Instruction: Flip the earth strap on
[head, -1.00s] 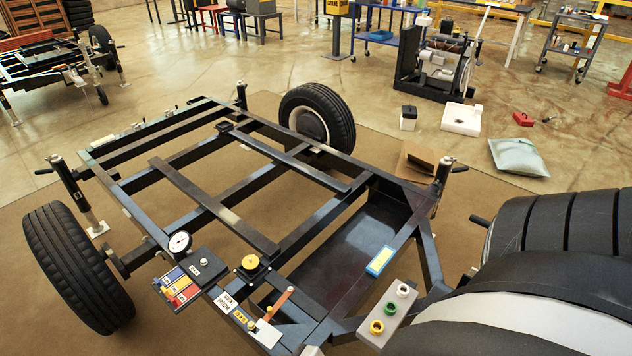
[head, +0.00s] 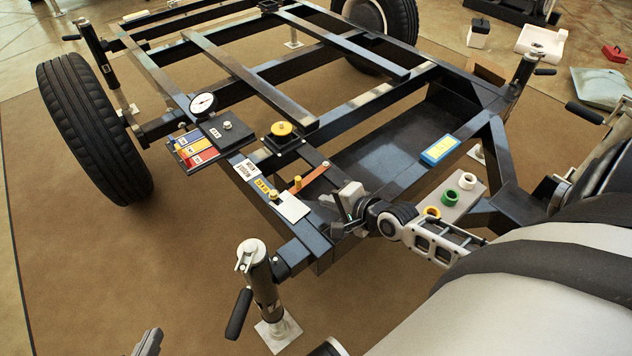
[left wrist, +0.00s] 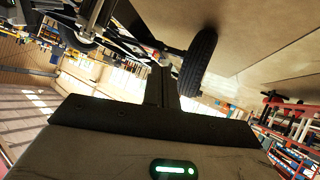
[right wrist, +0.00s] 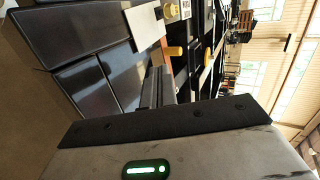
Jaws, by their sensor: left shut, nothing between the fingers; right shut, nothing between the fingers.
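The earth strap (head: 309,179) is an orange-copper bar on the frame's front rail, with a small yellow peg on it. A white plate (head: 292,208) and a yellow knob (head: 273,195) are beside it. My right gripper (head: 333,203) is shut and empty, just right of the strap and plate and apart from them. In the right wrist view, the strap (right wrist: 168,54) is beyond the shut fingers (right wrist: 158,84), partly hidden by them. My left gripper (head: 150,342) is low at the bottom edge, far from the strap. Its shut fingers show in the left wrist view (left wrist: 161,84).
A jack post (head: 264,285) with a handle stands in front of the rail. A black box with coloured switches (head: 195,150), a gauge (head: 203,104) and a yellow round knob (head: 281,129) are behind the strap. A grey block with coloured rings (head: 452,207) lies right.

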